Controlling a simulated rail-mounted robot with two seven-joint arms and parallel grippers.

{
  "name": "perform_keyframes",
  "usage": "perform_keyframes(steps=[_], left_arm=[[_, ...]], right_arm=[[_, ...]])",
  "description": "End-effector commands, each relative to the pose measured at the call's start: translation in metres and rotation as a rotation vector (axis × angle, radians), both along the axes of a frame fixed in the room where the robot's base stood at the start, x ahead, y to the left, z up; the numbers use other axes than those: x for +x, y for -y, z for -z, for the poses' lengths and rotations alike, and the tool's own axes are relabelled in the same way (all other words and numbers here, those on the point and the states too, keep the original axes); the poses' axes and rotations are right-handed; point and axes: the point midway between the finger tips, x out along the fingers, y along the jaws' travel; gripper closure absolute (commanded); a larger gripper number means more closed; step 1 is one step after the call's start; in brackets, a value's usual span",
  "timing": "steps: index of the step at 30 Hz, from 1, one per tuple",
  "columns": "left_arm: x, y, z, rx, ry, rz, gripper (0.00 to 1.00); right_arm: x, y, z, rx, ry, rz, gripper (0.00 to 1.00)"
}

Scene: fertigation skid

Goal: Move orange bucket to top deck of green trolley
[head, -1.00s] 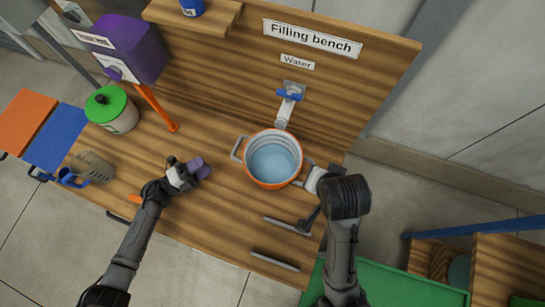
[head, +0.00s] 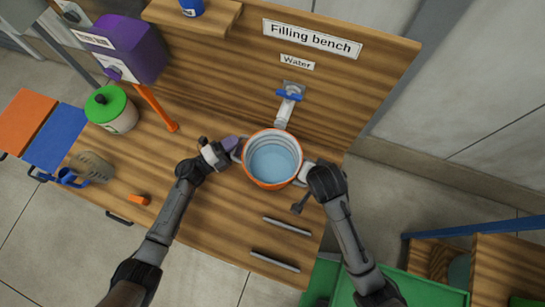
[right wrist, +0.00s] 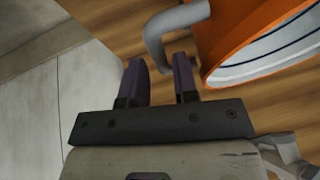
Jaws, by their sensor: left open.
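The orange bucket (head: 272,183) stands upright on the wooden bench under the water tap and holds what looks like water. It has a grey side handle at left and right. My left gripper (head: 232,146) is open at the bucket's left handle, which it partly hides. My right gripper (head: 304,173) is at the right handle, mostly hidden by its wrist. In the right wrist view, its two fingers (right wrist: 160,75) are apart, with the grey handle (right wrist: 157,45) just ahead of and between their tips. The green trolley (head: 425,288) shows at the lower right, partly behind my right arm.
The tap (head: 290,95) hangs just behind the bucket. A green-lidded container (head: 111,110), a clear jug (head: 93,168) and a small orange object (head: 139,199) are on the bench at left. A wooden structure (head: 500,270) with a blue rail is at far right.

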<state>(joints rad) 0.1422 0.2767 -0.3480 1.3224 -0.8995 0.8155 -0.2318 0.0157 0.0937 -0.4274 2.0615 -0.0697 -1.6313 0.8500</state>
Motion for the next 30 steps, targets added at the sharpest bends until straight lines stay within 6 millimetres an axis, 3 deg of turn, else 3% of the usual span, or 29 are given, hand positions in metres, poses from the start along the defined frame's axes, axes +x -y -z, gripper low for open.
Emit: perform_keyframes(steps=[17, 25, 30], left_arm=[[0.0058, 0.0102, -0.0015, 0.000, 0.000, 0.001, 0.56], [0.0056, 0.0100, -0.0014, 0.000, 0.000, 0.001, 0.82], [0.0056, 0.0100, -0.0014, 0.000, 0.000, 0.001, 0.99]], right_arm=[[0.0050, -0.0003, 0.0104, 0.000, 0.001, 0.000, 0.74], [0.0049, -0.0003, 0.0102, 0.001, 0.000, 0.000, 0.99], [0.0049, -0.0003, 0.0102, 0.001, 0.000, 0.000, 1.00]])
